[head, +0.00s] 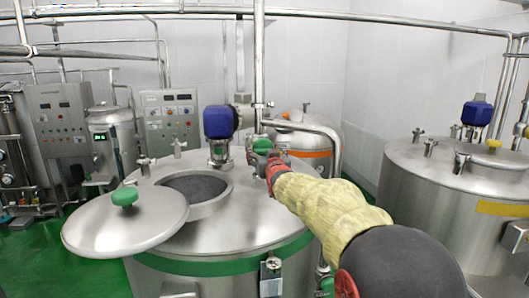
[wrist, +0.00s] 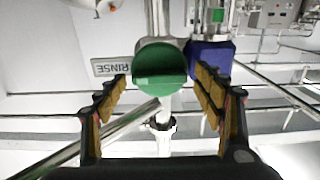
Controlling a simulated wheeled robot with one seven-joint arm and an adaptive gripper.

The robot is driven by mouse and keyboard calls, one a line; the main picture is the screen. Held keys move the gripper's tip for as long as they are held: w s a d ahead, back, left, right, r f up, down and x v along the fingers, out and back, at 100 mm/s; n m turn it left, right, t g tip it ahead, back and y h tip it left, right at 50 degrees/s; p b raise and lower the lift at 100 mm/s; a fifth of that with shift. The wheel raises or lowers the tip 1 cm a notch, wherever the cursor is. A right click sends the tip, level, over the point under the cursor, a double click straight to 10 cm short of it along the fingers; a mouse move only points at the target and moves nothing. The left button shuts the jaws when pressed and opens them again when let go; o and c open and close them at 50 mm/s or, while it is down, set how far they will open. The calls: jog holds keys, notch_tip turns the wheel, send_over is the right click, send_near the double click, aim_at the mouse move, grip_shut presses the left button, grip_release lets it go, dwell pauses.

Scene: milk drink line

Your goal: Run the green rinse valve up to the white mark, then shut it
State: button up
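The green rinse valve knob (wrist: 160,68) is round with a raised bar across it, in the upper middle of the wrist view. It sits on a steel pipe, and the RINSE label (wrist: 111,67) beside it appears upside down. My gripper (wrist: 161,82) is open, with its padded fingers on either side of the knob and visible gaps to both. In the head view the green valve (head: 262,146) is at the pipe above the tank, with my gripper (head: 270,166) close in front of it. I cannot make out a white mark.
A steel tank (head: 240,225) stands below my arm, with an open hatch and a lid (head: 125,222) with a green knob. A blue motor (head: 220,121) is left of the valve. A curved pipe (head: 325,130) is close on the right. Another tank (head: 460,190) stands at right.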

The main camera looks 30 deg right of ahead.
jog(key=shift+c, duration=1.2)
jog(key=c, duration=0.8)
